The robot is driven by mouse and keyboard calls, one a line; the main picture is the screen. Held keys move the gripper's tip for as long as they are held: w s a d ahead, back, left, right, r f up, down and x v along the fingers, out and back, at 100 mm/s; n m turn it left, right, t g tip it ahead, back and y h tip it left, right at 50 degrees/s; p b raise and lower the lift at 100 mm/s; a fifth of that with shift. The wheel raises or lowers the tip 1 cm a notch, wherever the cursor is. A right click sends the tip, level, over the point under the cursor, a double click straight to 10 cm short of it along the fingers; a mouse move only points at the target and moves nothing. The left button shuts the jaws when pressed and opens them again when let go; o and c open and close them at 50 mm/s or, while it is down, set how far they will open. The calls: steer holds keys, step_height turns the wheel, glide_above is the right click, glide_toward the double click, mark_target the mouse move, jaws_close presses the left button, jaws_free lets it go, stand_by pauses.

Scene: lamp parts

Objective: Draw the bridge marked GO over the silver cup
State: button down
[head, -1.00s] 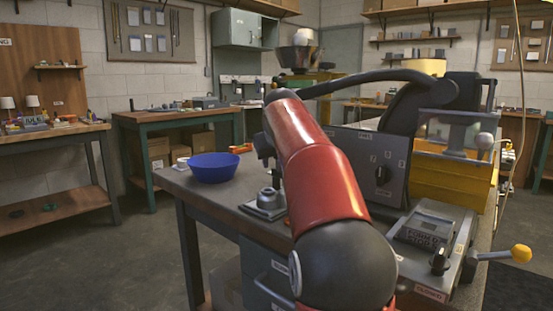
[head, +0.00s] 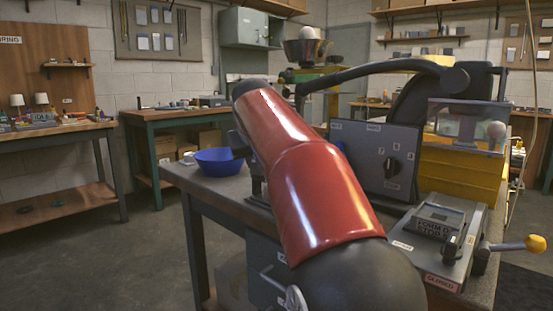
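I cannot make out a bridge marked GO or a silver cup. My red arm fills the middle of the head view and covers part of the workbench (head: 212,186). My gripper does not show; the far end of the arm hides what lies behind it. A small metal fitting (head: 258,203) shows only in part at the arm's left edge.
A blue bowl (head: 218,161) and a small white item (head: 187,157) are at the bench's far left end. A grey dial panel (head: 376,160), a yellow machine (head: 458,172) and a device labelled CLOSED (head: 440,232) with a yellow-knobbed lever (head: 535,243) stand right of my arm. Floor is free at left.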

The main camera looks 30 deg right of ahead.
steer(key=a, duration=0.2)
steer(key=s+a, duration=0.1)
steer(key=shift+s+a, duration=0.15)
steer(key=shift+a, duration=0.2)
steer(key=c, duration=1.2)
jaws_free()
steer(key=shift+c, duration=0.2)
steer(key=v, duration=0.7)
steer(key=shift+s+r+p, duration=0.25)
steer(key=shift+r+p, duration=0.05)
steer(key=shift+p, duration=0.05)
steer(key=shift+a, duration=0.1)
